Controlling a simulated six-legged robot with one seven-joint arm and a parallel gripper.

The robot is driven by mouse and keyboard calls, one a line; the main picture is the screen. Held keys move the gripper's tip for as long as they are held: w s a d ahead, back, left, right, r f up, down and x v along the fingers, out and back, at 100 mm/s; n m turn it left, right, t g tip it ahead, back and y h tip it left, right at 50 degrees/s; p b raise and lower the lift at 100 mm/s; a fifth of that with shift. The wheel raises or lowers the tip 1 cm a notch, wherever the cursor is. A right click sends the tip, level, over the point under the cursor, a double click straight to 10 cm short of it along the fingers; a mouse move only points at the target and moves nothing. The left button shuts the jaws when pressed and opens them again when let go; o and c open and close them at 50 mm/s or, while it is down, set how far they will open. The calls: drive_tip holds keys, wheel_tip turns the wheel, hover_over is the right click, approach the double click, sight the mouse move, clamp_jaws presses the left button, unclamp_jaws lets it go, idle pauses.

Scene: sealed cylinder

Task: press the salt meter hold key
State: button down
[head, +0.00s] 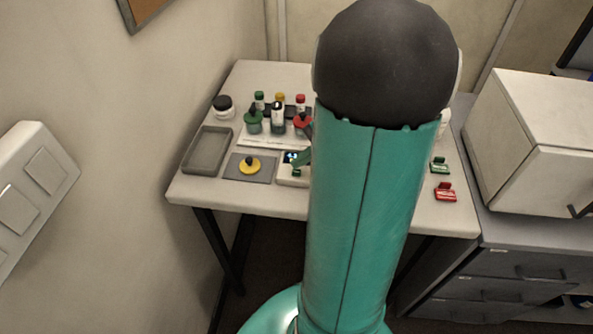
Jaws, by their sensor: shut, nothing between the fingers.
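The salt meter (285,181) looks like a small pale box with a lit blue-and-white display. It sits near the front middle of the table, and its right side is hidden behind my arm. A small green spot, possibly a key, shows on it below the display. The tip of my gripper (303,158) seems to show as a green-teal piece coming out from behind my arm. It is shut and empty, over or beside the meter's right part. I cannot tell whether it touches the meter. The rest of my gripper is hidden.
A green clip (440,165) and a red clip (445,192) lie right of my arm. A white box (530,145) stands further right.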

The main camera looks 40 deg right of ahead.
drive_tip(key=shift+f, duration=0.1)
idle(0.7)
drive_tip(key=shift+f, duration=0.35)
drive_tip(key=shift+f, duration=0.35)
idle(0.6)
drive_tip(key=shift+r, duration=0.8)
drive_tip(key=shift+r, duration=0.1)
wheel_tip(320, 180, up, 5)
drive_tip(key=shift+f, duration=0.1)
idle(0.5)
idle(0.8)
